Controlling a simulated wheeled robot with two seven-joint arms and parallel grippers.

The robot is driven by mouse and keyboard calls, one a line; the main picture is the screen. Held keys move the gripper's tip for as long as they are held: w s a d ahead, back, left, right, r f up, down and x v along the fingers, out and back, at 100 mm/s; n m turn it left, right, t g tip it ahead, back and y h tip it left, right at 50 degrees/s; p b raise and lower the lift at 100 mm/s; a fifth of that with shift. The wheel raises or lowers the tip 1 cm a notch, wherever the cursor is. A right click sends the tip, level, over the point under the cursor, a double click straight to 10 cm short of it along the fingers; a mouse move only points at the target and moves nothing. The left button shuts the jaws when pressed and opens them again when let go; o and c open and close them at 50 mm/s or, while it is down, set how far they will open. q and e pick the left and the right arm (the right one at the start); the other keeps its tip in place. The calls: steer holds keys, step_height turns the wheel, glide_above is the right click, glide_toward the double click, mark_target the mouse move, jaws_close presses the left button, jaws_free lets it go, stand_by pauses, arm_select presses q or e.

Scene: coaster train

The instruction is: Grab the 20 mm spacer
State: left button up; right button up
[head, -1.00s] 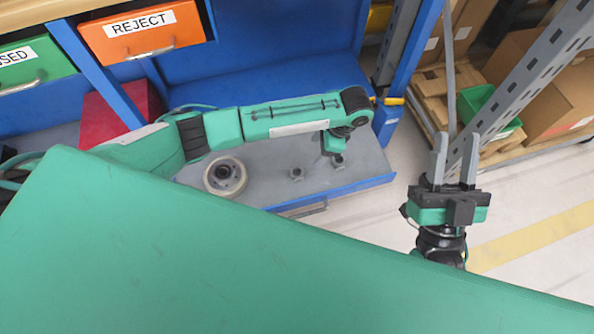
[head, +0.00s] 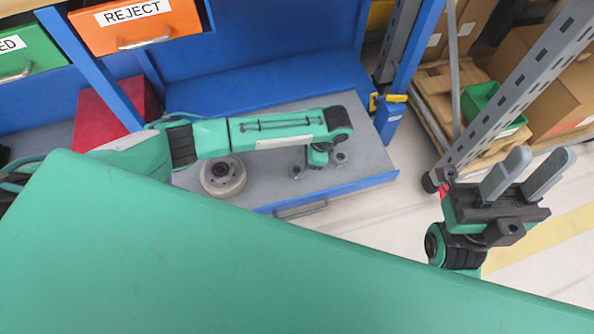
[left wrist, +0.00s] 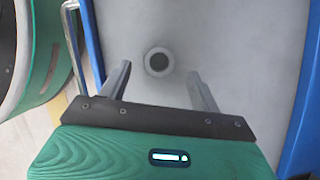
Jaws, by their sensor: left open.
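Two small grey round parts stand in the grey drawer in the head view, one at the left (head: 296,171) and one at the right (head: 340,158). I cannot read a size on either. My left gripper (head: 318,160) hangs between them, its fingers mostly hidden by the arm. In the left wrist view its open fingers (left wrist: 158,73) are empty, and a grey ring-shaped spacer (left wrist: 158,62) with a dark centre lies beyond them, roughly centred in the gap. I cannot tell which of the two it is. My right gripper (head: 527,177) is open and empty over the floor at the right.
A larger pale round part (head: 222,176) sits in the blue-rimmed drawer (head: 370,183) to the left. A red box (head: 112,105) is behind my left arm. The orange REJECT bin (head: 140,28) is above. Shelving uprights (head: 520,85) stand near my right gripper.

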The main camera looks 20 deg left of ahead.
mark_target(294, 172)
arm_select(q)
steer(key=b+x, duration=0.1)
steer(key=x, duration=0.3)
steer(key=shift+f+b, duration=0.2)
steer(key=shift+b, duration=0.1)
steer(key=shift+c, duration=0.4)
steer(key=c, duration=1)
steer(key=shift+r, duration=0.1)
steer(key=shift+c, duration=0.2)
